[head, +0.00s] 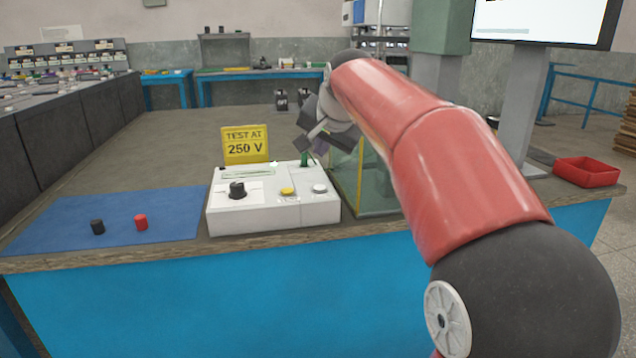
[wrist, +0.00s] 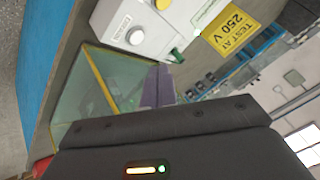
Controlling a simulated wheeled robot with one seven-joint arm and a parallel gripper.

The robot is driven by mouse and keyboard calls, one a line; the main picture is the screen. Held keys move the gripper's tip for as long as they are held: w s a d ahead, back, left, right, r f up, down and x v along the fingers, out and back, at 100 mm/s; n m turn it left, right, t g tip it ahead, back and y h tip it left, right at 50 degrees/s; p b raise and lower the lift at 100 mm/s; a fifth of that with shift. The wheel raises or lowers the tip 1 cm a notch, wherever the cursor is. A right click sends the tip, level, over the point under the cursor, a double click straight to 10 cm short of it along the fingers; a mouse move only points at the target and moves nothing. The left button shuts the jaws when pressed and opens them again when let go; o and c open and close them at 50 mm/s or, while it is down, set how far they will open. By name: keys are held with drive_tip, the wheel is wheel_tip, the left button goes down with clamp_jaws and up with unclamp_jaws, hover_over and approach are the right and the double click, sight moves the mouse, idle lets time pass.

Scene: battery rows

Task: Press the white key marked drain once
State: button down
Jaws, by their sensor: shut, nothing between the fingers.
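A white box (head: 270,213) sits on the bench front. On its top, a round white key (head: 319,188) is at the right, with a yellow key (head: 287,191) left of it and a black knob (head: 237,189) further left. A green upright part (head: 304,159) stands at the back right. The white key also shows in the wrist view (wrist: 136,37), beside a label too small to read. My gripper (head: 308,146) is above the box's back right corner, apart from the white key. In the wrist view its fingers (wrist: 159,84) are together and empty.
A glass case (head: 378,185) with yellow edges stands right of the box. A yellow "TEST AT 250 V" sign (head: 245,145) stands behind it. A blue mat (head: 120,215) at left holds a black cap (head: 97,227) and a red cap (head: 141,222). A red tray (head: 587,172) is far right.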

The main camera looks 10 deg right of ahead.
drive_tip(key=shift+m, duration=0.4)
drive_tip(key=w, duration=0.3)
drive_tip(key=w+d+r, duration=0.1)
drive_tip(key=shift+w+r, duration=0.1)
drive_tip(key=shift+w, duration=0.15)
drive_tip(key=b, duration=0.7)
hover_over(321, 189)
wheel_tip(321, 189, down, 8)
drive_tip(key=shift+r, duration=0.25)
drive_tip(key=shift+f+b, duration=0.65)
idle(0.5)
drive_tip(key=shift+f, duration=0.4)
